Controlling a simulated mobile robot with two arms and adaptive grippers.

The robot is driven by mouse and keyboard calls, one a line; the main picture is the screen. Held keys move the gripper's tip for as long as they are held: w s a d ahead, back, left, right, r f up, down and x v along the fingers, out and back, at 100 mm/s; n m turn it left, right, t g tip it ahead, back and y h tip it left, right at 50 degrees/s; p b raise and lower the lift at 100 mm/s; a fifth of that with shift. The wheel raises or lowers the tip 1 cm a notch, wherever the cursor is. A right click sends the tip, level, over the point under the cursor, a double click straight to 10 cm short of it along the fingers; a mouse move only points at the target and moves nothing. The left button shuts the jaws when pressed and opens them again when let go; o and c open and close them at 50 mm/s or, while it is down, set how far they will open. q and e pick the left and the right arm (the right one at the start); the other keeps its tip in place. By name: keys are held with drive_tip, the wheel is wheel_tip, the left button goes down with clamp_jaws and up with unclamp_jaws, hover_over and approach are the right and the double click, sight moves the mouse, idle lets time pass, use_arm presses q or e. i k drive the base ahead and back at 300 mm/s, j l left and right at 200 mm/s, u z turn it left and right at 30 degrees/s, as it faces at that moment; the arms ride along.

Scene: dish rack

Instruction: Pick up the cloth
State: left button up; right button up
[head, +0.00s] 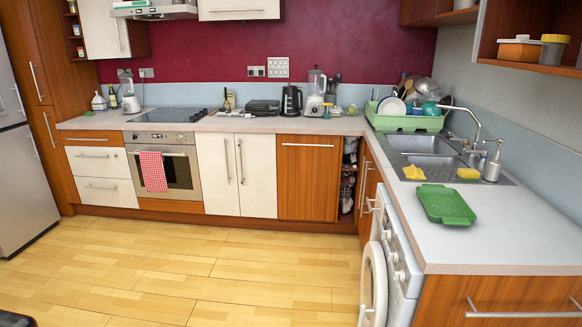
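A crumpled yellow cloth (414,173) lies at the front left edge of the metal sink (430,146), on the right-hand counter. A yellow block that looks like a sponge (468,173) lies to its right, apart from it. A red and white checked cloth (153,171) hangs over the handle of the oven (178,182) at the back left. Neither of my grippers shows in the head view. A small dark shape is cut off at the bottom left corner, and I cannot tell what it is.
A green tray (445,205) lies on the counter (490,240) in front of the sink. A soap dispenser (493,163) and tap (470,118) stand beside the sink. A loaded green dish rack (405,123) stands behind. The wooden floor (200,270) is clear.

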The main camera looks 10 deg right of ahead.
sight(412, 172)
drive_tip(key=i+j+z, duration=0.1)
drive_tip(key=i+z, duration=0.3)
drive_tip(key=i+j+z, duration=0.35)
drive_tip(key=i, duration=0.25)
drive_tip(key=i+j+z, duration=0.4)
drive_tip(key=i+l, duration=0.05)
drive_tip(key=l, duration=0.05)
